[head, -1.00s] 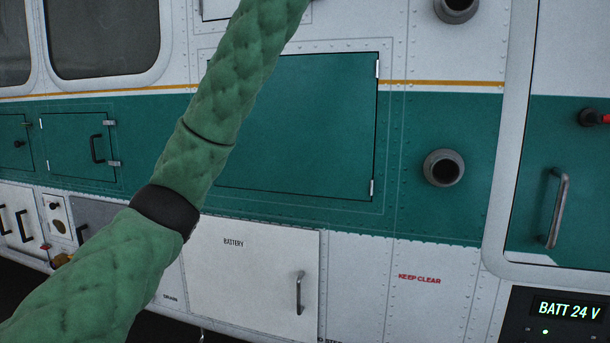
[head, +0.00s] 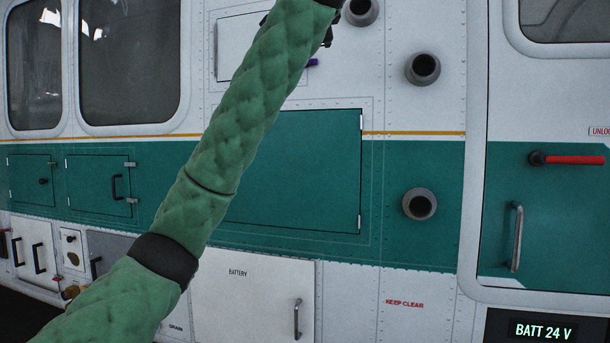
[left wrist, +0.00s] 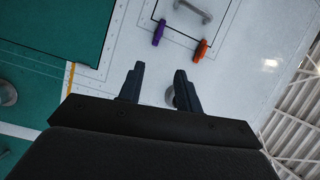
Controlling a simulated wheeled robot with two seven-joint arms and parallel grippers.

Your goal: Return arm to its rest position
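My left arm, in a green quilted sleeve, crosses the head view from lower left to the top centre. Its dark wrist shows at the top edge, and the fingers cannot be made out there. In the left wrist view my left gripper (left wrist: 160,84) has its two dark fingers apart with nothing between them. Beyond the fingertips are a purple latch (left wrist: 159,33) and an orange latch (left wrist: 200,50) by a small white panel with a grey handle (left wrist: 193,10). The purple latch (head: 312,62) also shows beside my arm in the head view. My right gripper is in neither view.
The helicopter's white and green side fills the head view. A battery door (head: 250,300) is below my arm. Round grey ports (head: 420,204) stick out to the right. A door with a red lever (head: 573,160) and a grey handle (head: 516,238) is farther right.

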